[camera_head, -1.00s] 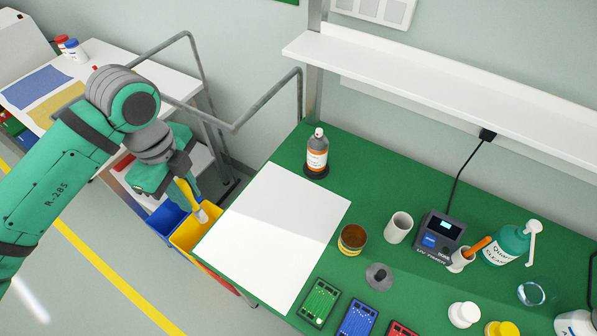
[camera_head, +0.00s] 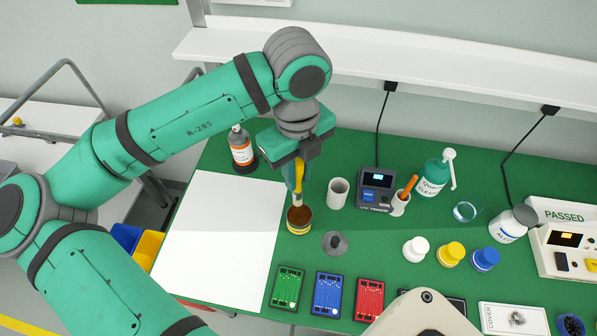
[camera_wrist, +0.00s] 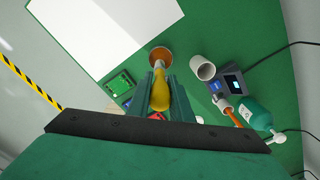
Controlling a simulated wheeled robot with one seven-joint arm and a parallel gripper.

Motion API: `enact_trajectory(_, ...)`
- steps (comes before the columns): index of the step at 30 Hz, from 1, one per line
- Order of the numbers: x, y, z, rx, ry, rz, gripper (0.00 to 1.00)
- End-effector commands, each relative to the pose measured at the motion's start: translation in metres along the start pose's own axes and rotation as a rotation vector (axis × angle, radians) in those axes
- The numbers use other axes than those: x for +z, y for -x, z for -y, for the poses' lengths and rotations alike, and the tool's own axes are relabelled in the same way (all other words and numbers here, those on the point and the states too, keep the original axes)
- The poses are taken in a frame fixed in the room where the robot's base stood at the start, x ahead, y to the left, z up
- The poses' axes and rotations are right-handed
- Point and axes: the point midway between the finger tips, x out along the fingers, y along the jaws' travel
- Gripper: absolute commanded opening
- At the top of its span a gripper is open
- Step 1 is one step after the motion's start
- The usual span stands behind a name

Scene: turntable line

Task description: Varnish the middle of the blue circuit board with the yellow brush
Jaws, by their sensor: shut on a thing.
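My gripper (camera_head: 297,168) is shut on the yellow brush (camera_head: 298,188), which hangs with its bristle end down. In the wrist view the yellow handle (camera_wrist: 160,92) sits between the fingers. The brush is directly over the tin of amber varnish (camera_head: 299,221); its tip appears at or inside the tin's mouth, and I cannot tell how deep. The tin also shows in the wrist view (camera_wrist: 161,55). The blue circuit board (camera_head: 327,295) lies flat near the table's front edge, between the green board (camera_head: 287,289) and the red board (camera_head: 369,300).
A white sheet (camera_head: 215,235) covers the left of the green table. A grey cup (camera_head: 338,193), UV timer (camera_head: 376,187) and orange-handled tool (camera_head: 408,188) stand right of the tin. A grey knobbed disc (camera_head: 334,243) lies between tin and boards.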

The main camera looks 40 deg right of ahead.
Motion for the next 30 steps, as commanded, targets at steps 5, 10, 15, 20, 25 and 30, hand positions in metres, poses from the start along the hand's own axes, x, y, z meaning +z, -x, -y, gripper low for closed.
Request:
enact_trajectory(5,-0.003,-0.004,0.003,0.001,-0.014,-0.001,0.0)
enact_trajectory(10,-0.003,-0.016,0.003,0.001,-0.012,-0.002,0.0)
enact_trajectory(15,-0.003,-0.031,0.003,0.001,-0.011,-0.002,0.0)
enact_trajectory(20,-0.003,-0.045,0.003,0.001,-0.011,-0.002,0.0)
enact_trajectory(25,-0.003,-0.059,0.003,0.0,-0.011,-0.004,0.0)
enact_trajectory(30,-0.003,-0.074,0.003,-0.001,-0.011,-0.003,0.0)
